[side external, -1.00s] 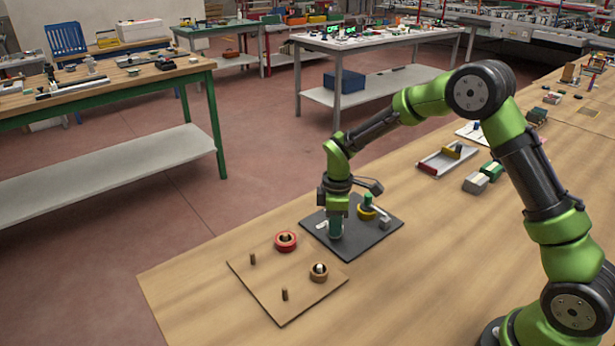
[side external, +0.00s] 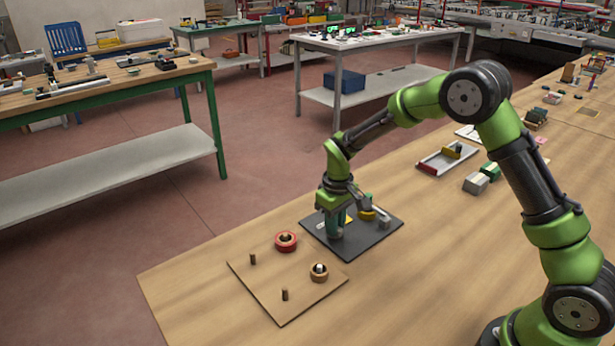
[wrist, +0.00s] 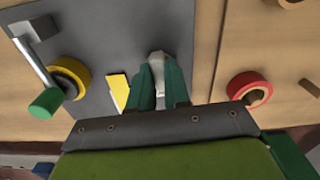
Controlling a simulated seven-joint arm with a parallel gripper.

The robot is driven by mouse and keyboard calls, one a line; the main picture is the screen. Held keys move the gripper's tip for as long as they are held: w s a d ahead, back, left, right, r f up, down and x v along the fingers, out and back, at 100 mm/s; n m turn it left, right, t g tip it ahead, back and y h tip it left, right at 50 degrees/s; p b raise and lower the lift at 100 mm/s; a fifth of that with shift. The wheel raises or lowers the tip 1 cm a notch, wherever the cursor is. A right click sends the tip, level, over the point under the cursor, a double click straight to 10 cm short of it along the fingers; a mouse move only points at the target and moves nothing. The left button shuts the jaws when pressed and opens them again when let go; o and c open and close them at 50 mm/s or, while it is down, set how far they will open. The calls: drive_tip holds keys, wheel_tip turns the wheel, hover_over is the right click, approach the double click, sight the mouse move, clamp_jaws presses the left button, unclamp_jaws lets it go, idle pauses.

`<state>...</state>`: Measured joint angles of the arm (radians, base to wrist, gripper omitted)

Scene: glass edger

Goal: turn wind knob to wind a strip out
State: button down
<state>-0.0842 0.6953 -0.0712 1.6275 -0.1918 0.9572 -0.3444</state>
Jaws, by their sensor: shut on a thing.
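My gripper (wrist: 159,95) points down over the dark plate (side external: 377,238) and is shut. In the wrist view its green fingers close around a pale grey knob-like piece (wrist: 157,62), partly hidden between them; I cannot tell for sure that it is the wind knob. Just left of the fingers a flat yellow piece with a white edge (wrist: 117,90) lies on the plate; it also shows beside the gripper in the side view (side external: 348,218). Farther left are a yellow ring (wrist: 80,72) and a metal rod with a green handle (wrist: 45,103).
A grey block (wrist: 42,27) stands on the plate near the rod. A thin wooden board (side external: 268,283) lies beside the plate, with a red ring (side external: 286,241), a brown ring (side external: 319,274) and two short pegs. A tray (side external: 447,158) lies farther back. The table's front right is clear.

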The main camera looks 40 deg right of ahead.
drive_tip(key=shift+r, duration=0.1)
idle(0.3)
drive_tip(key=c, duration=1.1)
unclamp_jaws()
wheel_tip(320, 180, up, 17)
drive_tip(key=shift+f, duration=0.1)
